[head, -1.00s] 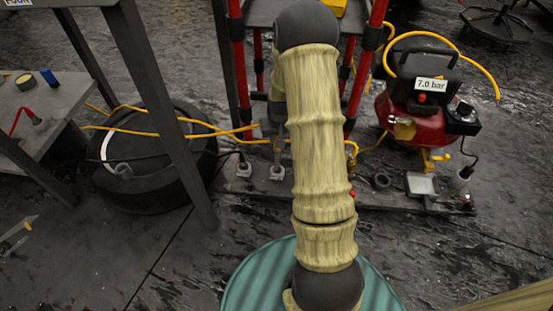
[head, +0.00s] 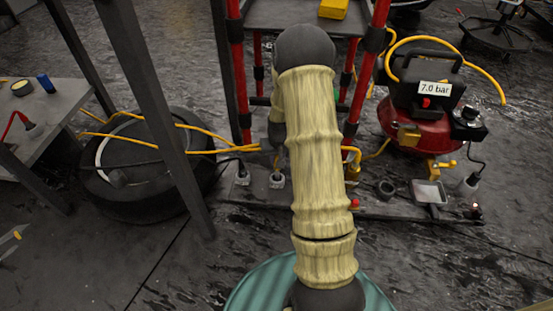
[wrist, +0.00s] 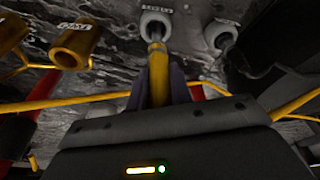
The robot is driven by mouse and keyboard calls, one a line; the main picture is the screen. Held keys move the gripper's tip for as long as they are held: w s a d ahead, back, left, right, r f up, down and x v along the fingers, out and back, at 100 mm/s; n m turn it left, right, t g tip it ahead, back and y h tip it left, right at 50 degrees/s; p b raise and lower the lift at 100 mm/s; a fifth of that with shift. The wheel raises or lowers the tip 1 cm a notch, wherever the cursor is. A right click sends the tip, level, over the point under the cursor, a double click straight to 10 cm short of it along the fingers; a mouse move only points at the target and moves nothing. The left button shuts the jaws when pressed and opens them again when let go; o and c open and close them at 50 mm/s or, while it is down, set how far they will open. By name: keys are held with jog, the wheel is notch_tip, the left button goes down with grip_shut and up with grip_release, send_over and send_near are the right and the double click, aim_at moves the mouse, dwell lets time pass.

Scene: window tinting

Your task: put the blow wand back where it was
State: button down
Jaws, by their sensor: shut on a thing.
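The blow wand (wrist: 158,75), a yellow rod with a grey metal tip, points away from my gripper (wrist: 160,88) in the wrist view. My gripper's dark fingers are shut on it. The wand's tip overlaps the opening of a white round holder (wrist: 155,24); I cannot tell how far it sits inside. In the head view my arm hides most of the gripper and wand. A white holder (head: 277,181) stands on the low grey board just left of my arm.
A second white holder (wrist: 220,36) with a dark object sits close at the right. A yellow cup (wrist: 77,44) is at the left. Yellow hoses (head: 205,152) cross the area. Red posts (head: 366,70), the compressor (head: 420,130), a tyre (head: 130,195) and a grey table (head: 70,95) stand around.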

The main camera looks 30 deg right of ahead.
jog(key=c, duration=1.3)
grip_release()
jog(key=shift+o, duration=0.2)
jog(key=p+v, duration=0.7)
jog(key=v, duration=0.5)
jog(key=s+a+r+n, duration=0.2)
jog(key=s+a+r, duration=1.1)
jog(key=s+a, duration=0.2)
jog(key=shift+s+r+y, duration=0.25)
jog(key=shift+s+y, duration=0.05)
jog(key=shift+s, duration=0.4)
